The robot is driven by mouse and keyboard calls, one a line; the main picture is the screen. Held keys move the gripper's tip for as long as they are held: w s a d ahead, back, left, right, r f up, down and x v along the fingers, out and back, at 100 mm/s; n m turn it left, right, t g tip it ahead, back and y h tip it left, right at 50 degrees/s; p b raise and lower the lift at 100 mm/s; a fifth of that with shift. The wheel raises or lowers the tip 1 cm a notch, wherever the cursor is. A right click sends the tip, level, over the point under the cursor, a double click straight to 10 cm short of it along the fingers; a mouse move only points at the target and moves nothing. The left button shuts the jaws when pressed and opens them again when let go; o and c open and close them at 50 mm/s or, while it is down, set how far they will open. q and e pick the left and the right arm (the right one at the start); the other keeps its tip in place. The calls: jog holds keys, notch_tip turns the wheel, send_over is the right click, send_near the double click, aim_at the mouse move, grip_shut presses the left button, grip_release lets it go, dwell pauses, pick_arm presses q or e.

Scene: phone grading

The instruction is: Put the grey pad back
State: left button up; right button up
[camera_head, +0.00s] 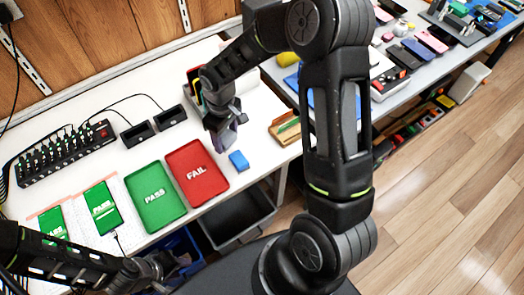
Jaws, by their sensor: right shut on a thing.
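My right gripper (225,124) is over the white table, just above and left of a small blue block. It is shut on a small grey pad (229,139), which hangs below the fingers and is partly hidden by them. The blue block (238,160) lies on the table to the right of the red tray. My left gripper (168,266) is low at the front edge of the table, far from the pad; its fingers are too dark and small to tell whether they are open.
A red FAIL tray (196,174) and a green PASS tray (155,197) lie side by side. Two phones with green screens (102,208) (53,224) lie at left. A black hub (66,153) with cables stands behind. A wooden tray (286,128) is at right.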

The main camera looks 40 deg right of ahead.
jog(key=s+d+r+n+b, duration=0.2)
jog(key=s+d+r+n, duration=0.2)
jog(key=d+n, duration=0.5)
jog(key=s+n, duration=0.1)
jog(key=n, duration=0.3)
jog(key=shift+s+d+r, duration=0.15)
jog(key=shift+r, duration=0.05)
jog(key=shift+f, duration=0.1)
send_over(262, 151)
notch_tip(262, 151, down, 6)
jog(key=shift+d+f, duration=0.1)
jog(key=shift+f, duration=1.8)
